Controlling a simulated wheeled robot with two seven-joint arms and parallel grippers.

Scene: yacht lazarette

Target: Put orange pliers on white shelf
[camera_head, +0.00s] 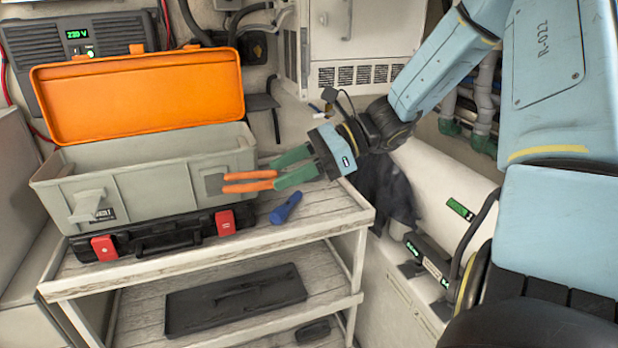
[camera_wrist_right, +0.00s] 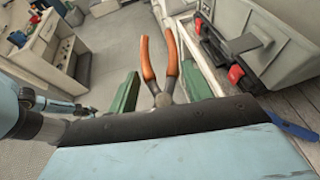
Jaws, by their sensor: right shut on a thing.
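The orange pliers (camera_head: 250,181) are held in my right gripper (camera_head: 278,174), their handles pointing left, in front of the grey toolbox and above the white shelf unit (camera_head: 335,216). In the right wrist view the pliers (camera_wrist_right: 171,62) lie between the green fingers, handles pointing away and the metal head close to the palm. The shelf unit has a planked top and a lower level. My left arm shows small at the left of the right wrist view, its gripper (camera_wrist_right: 86,111) too small to read.
An open grey toolbox (camera_head: 130,180) with a raised orange lid (camera_head: 140,92) stands on a black case with red latches (camera_head: 160,232) on the top level. A blue-handled tool (camera_head: 286,208) lies right of them. A dark tray (camera_head: 235,297) lies on the lower level.

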